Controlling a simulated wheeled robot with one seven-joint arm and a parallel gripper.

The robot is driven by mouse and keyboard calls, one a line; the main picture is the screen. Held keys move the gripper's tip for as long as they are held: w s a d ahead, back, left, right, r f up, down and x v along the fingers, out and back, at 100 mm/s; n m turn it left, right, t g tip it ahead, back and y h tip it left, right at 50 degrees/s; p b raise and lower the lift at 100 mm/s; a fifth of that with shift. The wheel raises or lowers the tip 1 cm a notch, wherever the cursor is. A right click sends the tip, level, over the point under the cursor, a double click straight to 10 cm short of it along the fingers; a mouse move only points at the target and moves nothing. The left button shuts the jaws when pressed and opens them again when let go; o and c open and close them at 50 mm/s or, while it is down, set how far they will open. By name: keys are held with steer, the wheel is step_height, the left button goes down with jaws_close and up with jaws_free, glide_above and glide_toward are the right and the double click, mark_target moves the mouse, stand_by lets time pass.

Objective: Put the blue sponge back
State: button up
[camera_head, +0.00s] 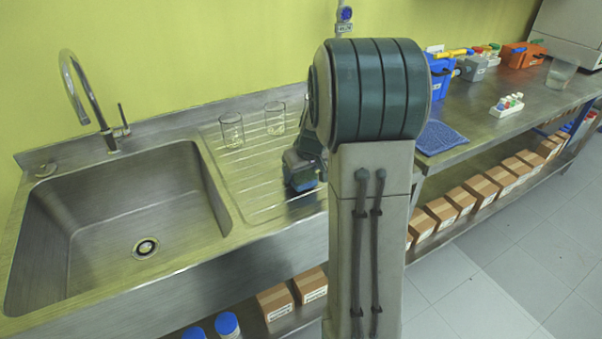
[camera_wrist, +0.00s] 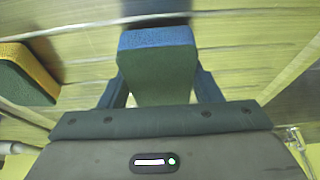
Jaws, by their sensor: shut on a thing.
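The blue sponge (camera_wrist: 158,40), with a blue face and a dark green body, is between the two dark fingers of my gripper (camera_wrist: 160,85) in the wrist view. The gripper is shut on it. In the head view my gripper (camera_head: 303,172) is low over the ribbed drainboard, right of the sink; my arm partly hides it, and the sponge cannot be made out clearly there. I cannot tell whether the sponge touches the drainboard. A yellow and green sponge (camera_wrist: 28,72) lies to the left in the wrist view, apart from the held one.
Two glass beakers (camera_head: 232,130) (camera_head: 275,118) stand on the drainboard (camera_head: 245,185) behind my gripper. The sink (camera_head: 125,220) with its tap (camera_head: 88,100) is to the left. A blue cloth (camera_head: 440,137) lies on the right-hand bench. My arm hides the drainboard's right part.

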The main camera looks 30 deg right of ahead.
steer(key=shift+f, duration=0.4)
steer(key=shift+f, duration=0.15)
steer(key=o, duration=0.9)
